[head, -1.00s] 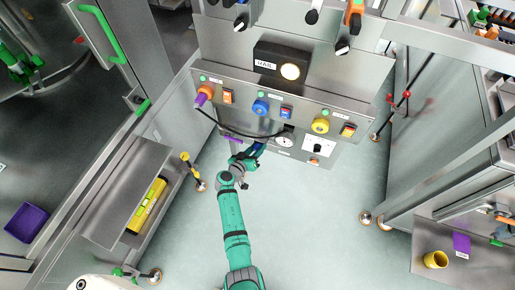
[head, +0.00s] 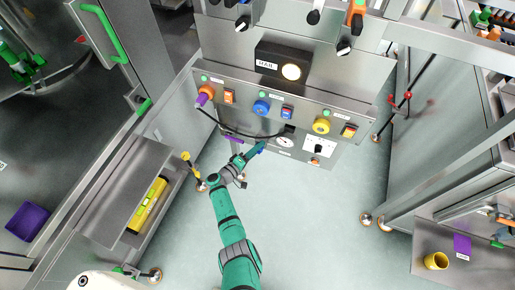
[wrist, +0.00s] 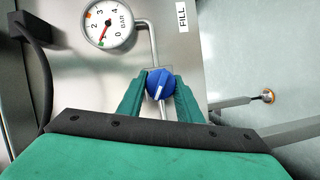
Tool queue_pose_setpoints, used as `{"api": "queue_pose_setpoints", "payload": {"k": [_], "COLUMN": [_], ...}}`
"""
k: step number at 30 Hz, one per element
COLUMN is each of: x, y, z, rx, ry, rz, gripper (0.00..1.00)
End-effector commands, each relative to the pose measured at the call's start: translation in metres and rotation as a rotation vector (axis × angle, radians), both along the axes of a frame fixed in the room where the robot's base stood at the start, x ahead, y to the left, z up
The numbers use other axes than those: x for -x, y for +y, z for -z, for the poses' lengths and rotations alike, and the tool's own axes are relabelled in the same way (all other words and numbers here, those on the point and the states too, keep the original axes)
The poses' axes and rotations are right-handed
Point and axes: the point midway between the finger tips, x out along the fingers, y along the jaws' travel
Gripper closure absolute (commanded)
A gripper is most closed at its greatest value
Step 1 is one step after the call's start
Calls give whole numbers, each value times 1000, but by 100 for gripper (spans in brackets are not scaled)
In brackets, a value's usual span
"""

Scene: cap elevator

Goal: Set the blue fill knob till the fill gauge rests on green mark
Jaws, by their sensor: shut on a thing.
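In the wrist view the blue fill knob (wrist: 160,84) sits between the two green fingers of my gripper (wrist: 160,95), which is shut on it. A pale pointer line shows on the knob's face. The round white fill gauge (wrist: 116,20), marked BAR, is up and left of the knob, joined to it by a grey pipe. Its red needle points down and left on the dial. In the head view my gripper (head: 258,147) is at the panel's lower edge, left of the gauge (head: 284,141).
A FILL label (wrist: 181,17) is right of the gauge. A black cable (head: 240,135) hangs across the panel front. A yellow knob (head: 321,125) and a blue knob (head: 261,107) are on the upper panel. The floor (head: 310,220) is clear.

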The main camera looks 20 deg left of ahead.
Motion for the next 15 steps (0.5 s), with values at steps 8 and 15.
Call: {"api": "queue_pose_setpoints", "payload": {"k": [8,15], "x": [-2,-2], "y": [0,-1], "z": [-1,-1], "rx": [66,77], "ry": [1,2], "rz": [-1,1], "gripper": [90,90]}}
